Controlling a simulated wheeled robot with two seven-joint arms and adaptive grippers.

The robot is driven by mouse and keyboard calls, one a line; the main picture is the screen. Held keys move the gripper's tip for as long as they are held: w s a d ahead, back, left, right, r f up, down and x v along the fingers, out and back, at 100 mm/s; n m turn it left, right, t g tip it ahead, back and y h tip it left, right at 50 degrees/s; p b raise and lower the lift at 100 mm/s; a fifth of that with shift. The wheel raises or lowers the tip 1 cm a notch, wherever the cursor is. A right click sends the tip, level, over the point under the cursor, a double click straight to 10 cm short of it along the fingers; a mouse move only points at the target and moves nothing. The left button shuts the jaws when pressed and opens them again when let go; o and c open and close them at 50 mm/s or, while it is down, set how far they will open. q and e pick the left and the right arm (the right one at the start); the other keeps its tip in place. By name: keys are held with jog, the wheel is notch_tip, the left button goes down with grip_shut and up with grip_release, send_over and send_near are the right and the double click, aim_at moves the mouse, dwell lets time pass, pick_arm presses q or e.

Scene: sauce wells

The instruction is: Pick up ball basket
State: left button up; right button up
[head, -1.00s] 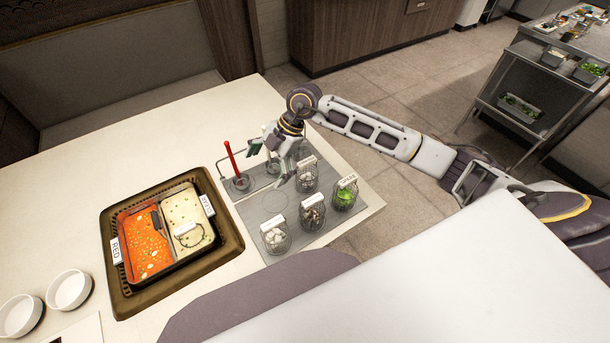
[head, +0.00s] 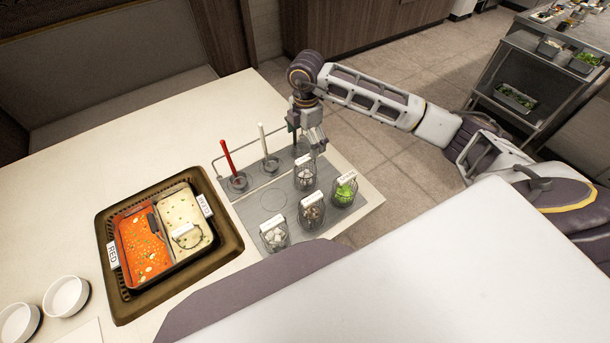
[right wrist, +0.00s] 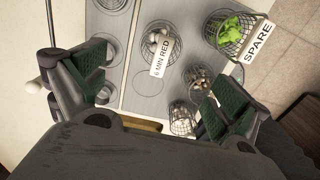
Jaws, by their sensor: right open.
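The ball basket (head: 304,176), a wire basket of pale round balls, stands upright at the back of the basket group on the grey station. In the right wrist view the ball basket (right wrist: 162,43) carries a tag reading "6 MIN RED" and lies ahead of the open jaws. My right gripper (head: 318,143) is just behind and to the right of the ball basket in the head view, pointing down, apart from it. In the wrist view my right gripper (right wrist: 155,80) has green-padded fingers wide apart with nothing held between them. My left gripper is not in view.
Close by stand the SPARE basket (head: 344,190) with green leaves, a basket of brown pieces (head: 311,212) and a basket of white pieces (head: 274,236). Red (head: 228,160) and white (head: 263,143) upright handles stand left of the gripper. A two-part soup pot (head: 160,232) is further left.

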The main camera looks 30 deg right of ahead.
send_over(305, 168)
jog(key=shift+d+f+p, duration=0.15)
jog(key=shift+f+p, duration=0.25)
jog(key=shift+f, duration=3.85)
jog(key=shift+f, duration=0.1)
jog(key=shift+s+f+p, duration=0.1)
jog(key=shift+f+p, duration=0.2)
jog(key=shift+f, duration=0.3)
jog(key=shift+f+p, duration=0.35)
jog(key=shift+f, duration=1.55)
jog(key=c, duration=1.2)
